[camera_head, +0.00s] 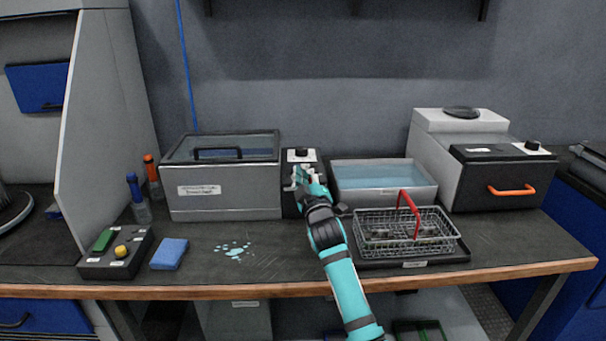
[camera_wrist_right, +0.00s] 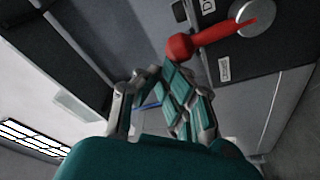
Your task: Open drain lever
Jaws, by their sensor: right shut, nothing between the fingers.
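The drain lever (camera_wrist_right: 208,37) is red with a rounded knob, on a round silver pivot (camera_wrist_right: 256,18) against a dark panel in the right wrist view. A partly cut-off label starting with "D" is beside it. In the head view the lever is hidden behind my right gripper (camera_head: 301,177), which is at the dark control unit (camera_head: 303,157) between the two tanks. My right gripper also shows in the wrist view (camera_wrist_right: 160,80). It is shut and empty, its fingertips close to the red knob; I cannot tell whether they touch. My left gripper is not in view.
A lidded grey tank (camera_head: 225,200) stands left of the control unit, and an open water bath (camera_head: 385,200) stands right. A wire basket (camera_head: 410,240) with a red handle sits in front of the bath. A blue sponge (camera_head: 169,254) and a small puddle (camera_head: 232,250) lie at the left front.

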